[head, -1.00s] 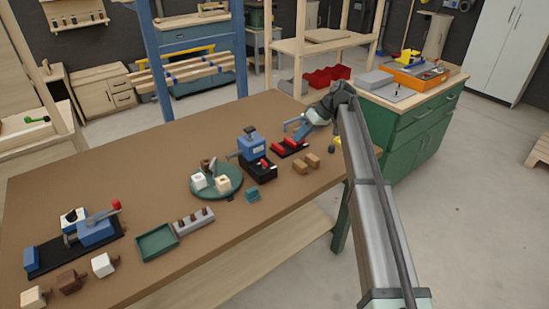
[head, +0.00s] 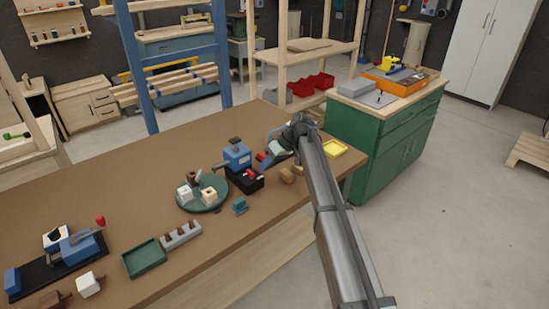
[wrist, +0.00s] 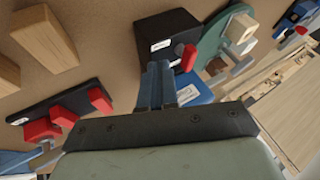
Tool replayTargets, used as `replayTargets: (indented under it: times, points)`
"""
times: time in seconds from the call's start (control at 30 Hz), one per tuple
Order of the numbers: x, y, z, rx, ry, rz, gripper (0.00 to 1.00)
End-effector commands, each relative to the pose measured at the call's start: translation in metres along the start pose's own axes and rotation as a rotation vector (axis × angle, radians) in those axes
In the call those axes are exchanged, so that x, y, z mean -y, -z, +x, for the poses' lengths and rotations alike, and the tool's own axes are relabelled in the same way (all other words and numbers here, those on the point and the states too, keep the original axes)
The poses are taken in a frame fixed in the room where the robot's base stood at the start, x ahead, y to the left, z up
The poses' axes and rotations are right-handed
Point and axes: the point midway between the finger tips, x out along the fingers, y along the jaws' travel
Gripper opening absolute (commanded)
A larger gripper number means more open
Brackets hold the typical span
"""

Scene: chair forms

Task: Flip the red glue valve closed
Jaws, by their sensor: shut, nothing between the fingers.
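A small red valve lever (head: 250,173) sits on the black block (head: 244,182) under the blue box-shaped device (head: 237,155). In the wrist view the red lever (wrist: 188,57) stands out from the near face of the black block (wrist: 165,38). My gripper (head: 266,164) is just right of this block in the head view. In the wrist view its two blue-grey fingers (wrist: 158,70) are together and empty, with their tips close to the block's edge, left of the red lever. Whether they touch is unclear.
A black strip with red clamps (wrist: 65,112) lies left of my fingers, near wooden blocks (wrist: 45,35). A green turntable (head: 203,203) holds small blocks. A blue clamp (head: 80,243) and green tray (head: 144,258) stand at left. The brown table (head: 110,190) has free room.

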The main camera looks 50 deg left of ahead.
Motion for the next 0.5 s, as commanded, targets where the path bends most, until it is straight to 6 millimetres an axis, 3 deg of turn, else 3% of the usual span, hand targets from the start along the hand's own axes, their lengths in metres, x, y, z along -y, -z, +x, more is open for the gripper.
replayTargets:
  times: [0.2,0.5]
  points:
    - [0.02,-0.001,0.01,0.0,0.0,-0.001,0.0]
    - [0.024,0.0,0.012,-0.001,-0.001,0.0,0.0]
